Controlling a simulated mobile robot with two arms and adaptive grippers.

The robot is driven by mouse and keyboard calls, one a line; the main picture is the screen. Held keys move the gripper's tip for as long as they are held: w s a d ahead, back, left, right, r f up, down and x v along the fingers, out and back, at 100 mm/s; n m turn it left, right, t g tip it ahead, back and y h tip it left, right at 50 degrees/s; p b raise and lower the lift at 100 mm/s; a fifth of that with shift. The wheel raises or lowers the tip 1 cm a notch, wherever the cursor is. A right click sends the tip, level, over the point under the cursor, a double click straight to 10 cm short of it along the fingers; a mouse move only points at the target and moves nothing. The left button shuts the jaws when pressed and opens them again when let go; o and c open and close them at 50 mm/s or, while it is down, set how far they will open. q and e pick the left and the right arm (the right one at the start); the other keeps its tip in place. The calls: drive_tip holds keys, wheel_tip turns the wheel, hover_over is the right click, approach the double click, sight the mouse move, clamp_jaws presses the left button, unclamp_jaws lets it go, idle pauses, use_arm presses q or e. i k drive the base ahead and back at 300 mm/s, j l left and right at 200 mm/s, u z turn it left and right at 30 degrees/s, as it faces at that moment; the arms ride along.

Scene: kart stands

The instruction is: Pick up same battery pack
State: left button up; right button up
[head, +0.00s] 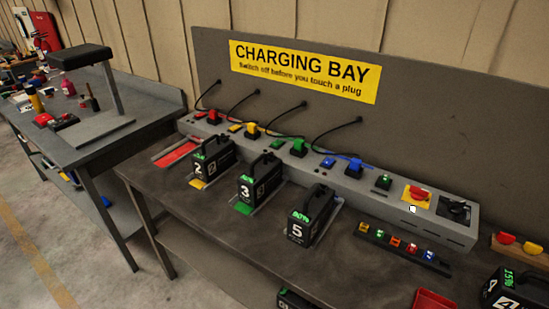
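Several black battery packs with top handles are in the head view. Pack 2 (212,165) stands on a yellow-marked plate on the charging bench. Pack 3 (260,184) stands on a green-marked plate to its right. Pack 5 (308,222) stands further right on a plate whose colour is mostly hidden. Pack 4 (512,292) is cut off at the lower right corner, with a lit green display. Another pack (291,301) is only partly visible at the bottom edge, below the bench top. Neither of my grippers is in view.
A red-marked plate (174,153) at the bench's left is empty. Behind the packs runs a grey charging console (405,217) with coloured plugs, cables and switches. A strip of coloured connectors (403,247) and a red tray (433,300) lie at right. A second workbench (110,137) stands left.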

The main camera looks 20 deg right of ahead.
sight(313, 207)
drive_tip(key=i+j+z, duration=0.1)
drive_tip(key=z, duration=1.1)
